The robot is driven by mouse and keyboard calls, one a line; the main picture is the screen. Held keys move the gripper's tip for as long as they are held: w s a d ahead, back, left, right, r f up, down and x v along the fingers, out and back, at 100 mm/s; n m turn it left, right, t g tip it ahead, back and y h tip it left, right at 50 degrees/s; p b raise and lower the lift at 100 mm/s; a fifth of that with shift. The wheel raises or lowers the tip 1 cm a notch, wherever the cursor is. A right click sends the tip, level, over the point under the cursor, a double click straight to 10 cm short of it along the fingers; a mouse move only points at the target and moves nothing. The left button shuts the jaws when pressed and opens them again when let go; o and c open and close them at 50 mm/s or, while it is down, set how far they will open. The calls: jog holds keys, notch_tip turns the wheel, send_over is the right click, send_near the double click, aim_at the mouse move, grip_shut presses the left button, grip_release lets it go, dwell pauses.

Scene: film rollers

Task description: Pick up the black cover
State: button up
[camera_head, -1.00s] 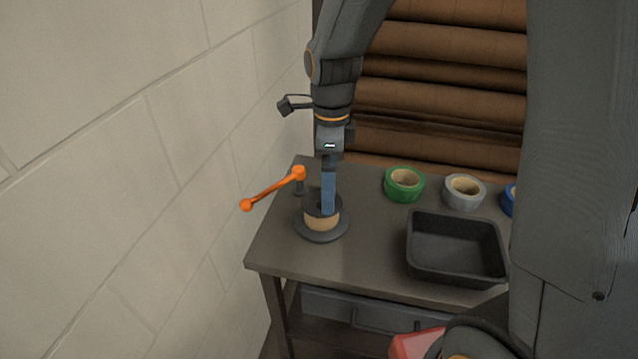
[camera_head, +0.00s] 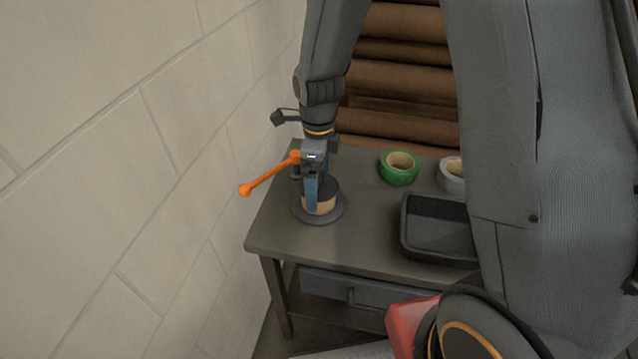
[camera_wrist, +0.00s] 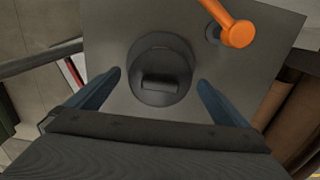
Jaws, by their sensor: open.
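The black cover (camera_head: 330,185) sits on top of a tan roll on a dark round base (camera_head: 335,217) at the table's left end. In the wrist view the cover (camera_wrist: 160,62) is a dark disc with a raised grip bar, between my fingers and ahead of them. My gripper (camera_head: 318,192) is over the cover, fingers pointing down; one blue finger hides part of the cover and roll. In the wrist view my gripper (camera_wrist: 159,78) is open with nothing held, one blue finger on each side of the cover. I cannot tell whether the fingers touch it.
An orange lever (camera_head: 268,174) stands close left of my gripper, near the wall (camera_head: 150,170). A green tape roll (camera_head: 399,168), a grey tape roll (camera_head: 450,175) and a black tray (camera_head: 435,253) are on the table to the right. The table front (camera_head: 330,245) is clear.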

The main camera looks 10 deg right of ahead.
jog(key=shift+f, duration=0.2)
jog(key=c, duration=1.2)
jog(key=shift+o, duration=0.2)
jog(key=shift+r, duration=0.1)
notch_tip(320, 180, up, 10)
jog(key=shift+f+b, duration=0.25)
jog(key=shift+b, duration=0.7)
notch_tip(320, 180, up, 5)
jog(key=p, duration=0.5)
send_over(319, 179)
jog(key=shift+r, duration=0.2)
